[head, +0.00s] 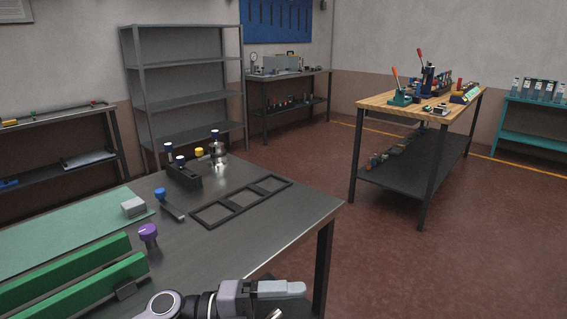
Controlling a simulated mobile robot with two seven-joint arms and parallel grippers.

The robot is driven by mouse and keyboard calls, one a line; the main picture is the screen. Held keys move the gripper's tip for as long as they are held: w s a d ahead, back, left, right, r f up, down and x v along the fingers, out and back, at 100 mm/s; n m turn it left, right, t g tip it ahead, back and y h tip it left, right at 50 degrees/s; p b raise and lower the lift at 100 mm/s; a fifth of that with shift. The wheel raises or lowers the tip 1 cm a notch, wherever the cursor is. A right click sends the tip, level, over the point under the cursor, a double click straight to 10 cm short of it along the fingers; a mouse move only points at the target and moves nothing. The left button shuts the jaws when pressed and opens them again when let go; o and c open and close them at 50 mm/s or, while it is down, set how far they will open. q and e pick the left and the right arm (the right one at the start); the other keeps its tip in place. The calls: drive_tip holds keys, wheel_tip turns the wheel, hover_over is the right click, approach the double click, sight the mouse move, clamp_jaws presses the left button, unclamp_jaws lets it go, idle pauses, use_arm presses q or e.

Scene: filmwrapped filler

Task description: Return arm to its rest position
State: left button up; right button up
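One of my arms comes in along the bottom edge from the left, and I take it to be my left arm. Its gripper (280,290) points right, in front of the dark workbench (290,215) and near its front right corner. My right gripper is not in view.
The workbench bears a black frame (206,215), a purple-knobbed part (148,233), a blue-knobbed part (161,194), green rails (70,268) and a grey block (133,207). A wood-topped table (378,102) stands at right. Red floor (480,250) between is clear.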

use_arm(q)
drive_tip(key=a+f+n+t+y, duration=0.55)
drive_tip(key=n+t, duration=0.25)
drive_tip(key=n, duration=0.4)
drive_tip(key=a+f+n+t+y, duration=0.5)
drive_tip(key=n+t, duration=0.3)
drive_tip(key=n, duration=0.3)
drive_tip(key=s+a+f+n+g+y, duration=0.5)
drive_tip(key=s+a+f, duration=0.5)
drive_tip(key=s+f, duration=0.4)
drive_tip(key=shift+a+f+n+g+y, duration=0.3)
drive_tip(key=shift+n+g, duration=0.3)
drive_tip(key=shift+n, duration=0.6)
